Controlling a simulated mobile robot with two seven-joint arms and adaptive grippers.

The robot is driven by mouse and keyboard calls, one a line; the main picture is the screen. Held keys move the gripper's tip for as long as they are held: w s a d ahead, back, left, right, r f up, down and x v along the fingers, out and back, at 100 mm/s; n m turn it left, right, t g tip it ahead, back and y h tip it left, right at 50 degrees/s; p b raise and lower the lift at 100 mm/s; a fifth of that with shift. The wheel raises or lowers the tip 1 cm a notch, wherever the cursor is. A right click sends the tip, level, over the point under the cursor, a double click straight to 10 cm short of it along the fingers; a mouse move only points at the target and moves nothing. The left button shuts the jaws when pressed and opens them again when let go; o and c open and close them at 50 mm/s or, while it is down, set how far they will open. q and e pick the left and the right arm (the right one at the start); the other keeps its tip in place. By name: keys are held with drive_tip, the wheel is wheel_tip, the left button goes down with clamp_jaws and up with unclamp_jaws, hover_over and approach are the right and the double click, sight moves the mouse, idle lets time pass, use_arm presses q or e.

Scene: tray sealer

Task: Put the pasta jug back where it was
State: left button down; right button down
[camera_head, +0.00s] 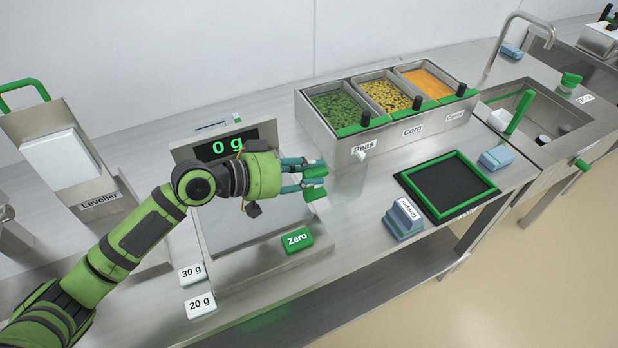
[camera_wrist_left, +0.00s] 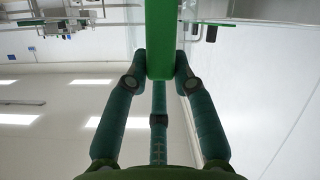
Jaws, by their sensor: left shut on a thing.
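My left gripper (camera_head: 312,180) is above the scale's right side, in front of the peas bin. It is shut on a green upright bar, which looks like the handle of the pasta jug (camera_head: 315,171). The jug's body is not clear in either view; faint clear edges show beside the handle in the wrist view. I cannot tell whether it holds pasta. My right gripper is not in view.
The scale display (camera_head: 226,145) reads 0 g, with a green Zero button (camera_head: 297,239) in front. Bins of peas (camera_head: 338,105), corn (camera_head: 386,96) and carrot (camera_head: 428,83) stand behind right. A black green-rimmed mat (camera_head: 447,187) and Tamper block (camera_head: 403,219) lie at right.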

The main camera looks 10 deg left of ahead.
use_arm(q)
drive_tip(key=shift+f, duration=1.1)
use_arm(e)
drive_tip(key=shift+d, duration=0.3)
